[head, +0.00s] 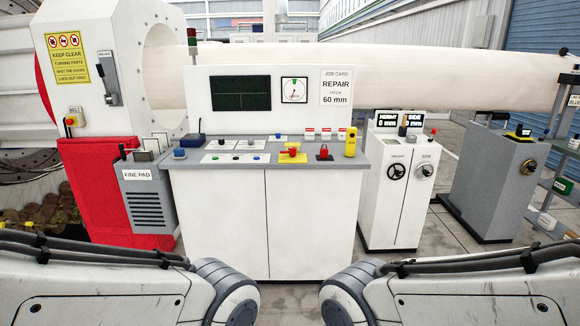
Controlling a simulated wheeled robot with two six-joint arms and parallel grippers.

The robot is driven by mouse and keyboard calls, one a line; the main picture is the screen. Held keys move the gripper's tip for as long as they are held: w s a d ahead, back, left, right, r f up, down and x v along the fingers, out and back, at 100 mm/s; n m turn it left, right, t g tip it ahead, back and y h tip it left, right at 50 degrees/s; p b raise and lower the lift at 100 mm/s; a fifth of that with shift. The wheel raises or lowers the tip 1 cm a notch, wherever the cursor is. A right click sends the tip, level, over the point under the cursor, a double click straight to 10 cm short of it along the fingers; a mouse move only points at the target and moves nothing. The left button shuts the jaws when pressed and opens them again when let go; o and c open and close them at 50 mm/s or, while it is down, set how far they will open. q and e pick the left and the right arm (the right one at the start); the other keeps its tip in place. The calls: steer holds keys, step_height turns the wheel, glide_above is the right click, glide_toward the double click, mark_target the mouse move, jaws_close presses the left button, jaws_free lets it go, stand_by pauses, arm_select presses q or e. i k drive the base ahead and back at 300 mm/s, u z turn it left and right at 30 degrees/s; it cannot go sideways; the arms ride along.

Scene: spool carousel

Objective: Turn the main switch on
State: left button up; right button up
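A control console (220,215) stands in front of me. On its sloping top is a red and yellow rotary switch (291,150) on a yellow plate, which looks like the main switch; its label and exact position are too small to read. A red padlock-like piece (323,152) sits just right of it. The console's screen (241,93) is dark. Only links of my two arms show at the bottom left and bottom right. Both grippers are out of view, and nothing of mine touches the switch.
A yellow hand-held device (350,142) stands at the console's right end. Several buttons (237,157) line the top. A white cabinet with handwheels (398,190) and a grey pedestal (493,185) stand right.

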mark_target(292, 152)
steer(key=z, duration=0.05)
steer(key=i, duration=1.3)
steer(key=z, duration=0.85)
steer(key=i, duration=1.6)
steer(key=u, duration=1.1)
steer(key=i, duration=0.55)
steer(key=u, duration=0.4)
